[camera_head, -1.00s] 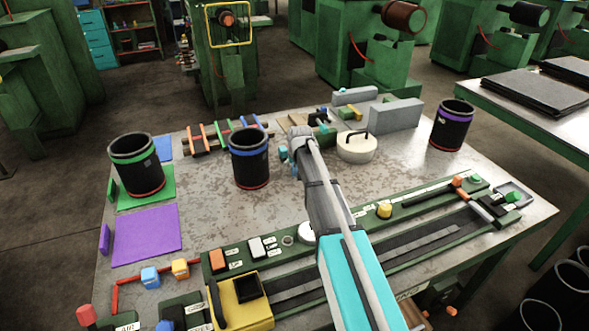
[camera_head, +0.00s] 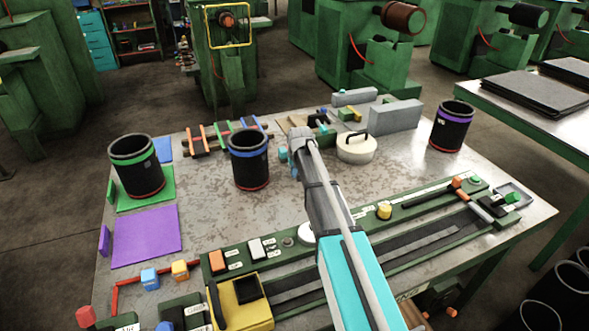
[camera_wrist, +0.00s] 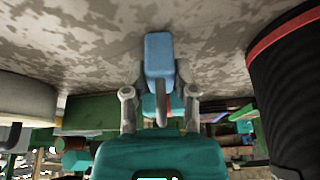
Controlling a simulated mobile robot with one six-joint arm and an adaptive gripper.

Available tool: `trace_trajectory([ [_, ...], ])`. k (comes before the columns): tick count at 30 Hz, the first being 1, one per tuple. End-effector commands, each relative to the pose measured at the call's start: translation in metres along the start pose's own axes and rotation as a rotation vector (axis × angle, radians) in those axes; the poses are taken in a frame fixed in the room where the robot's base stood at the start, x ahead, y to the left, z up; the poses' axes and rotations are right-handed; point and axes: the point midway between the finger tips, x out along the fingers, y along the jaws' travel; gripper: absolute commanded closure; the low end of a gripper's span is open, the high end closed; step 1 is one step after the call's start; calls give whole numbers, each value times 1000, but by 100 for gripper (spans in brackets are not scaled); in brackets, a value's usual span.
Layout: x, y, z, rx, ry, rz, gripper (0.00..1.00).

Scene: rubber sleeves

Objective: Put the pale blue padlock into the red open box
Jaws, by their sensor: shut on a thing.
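The pale blue padlock (camera_wrist: 159,57) shows in the wrist view as a blue block with a grey shackle. My gripper (camera_wrist: 160,86) is shut on it, with one finger on each side. In the head view my gripper (camera_head: 289,160) is over the middle of the worktable, just right of a black cylinder with a blue band. My own arm partly hides the gripper and padlock there. I cannot make out a red open box in either view.
The blue-banded cylinder (camera_head: 250,165) stands close left of my gripper, and a cream lidded pot (camera_head: 356,149) close right. A green-banded cylinder (camera_head: 137,170) and a purple-banded one (camera_head: 452,128) stand farther out. A green rail fixture (camera_head: 420,210) runs along the table's front.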

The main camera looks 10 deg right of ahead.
Motion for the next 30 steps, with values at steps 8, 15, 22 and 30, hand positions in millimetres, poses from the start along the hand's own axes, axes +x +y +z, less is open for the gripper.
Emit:
trace_trajectory([
  [8,-5,0,-2,0,0,0,100],
  [15,-20,0,-8,0,0,0,100],
  [22,-46,2,-8,0,0,0,100],
  [30,-85,7,3,1,0,0,100],
])
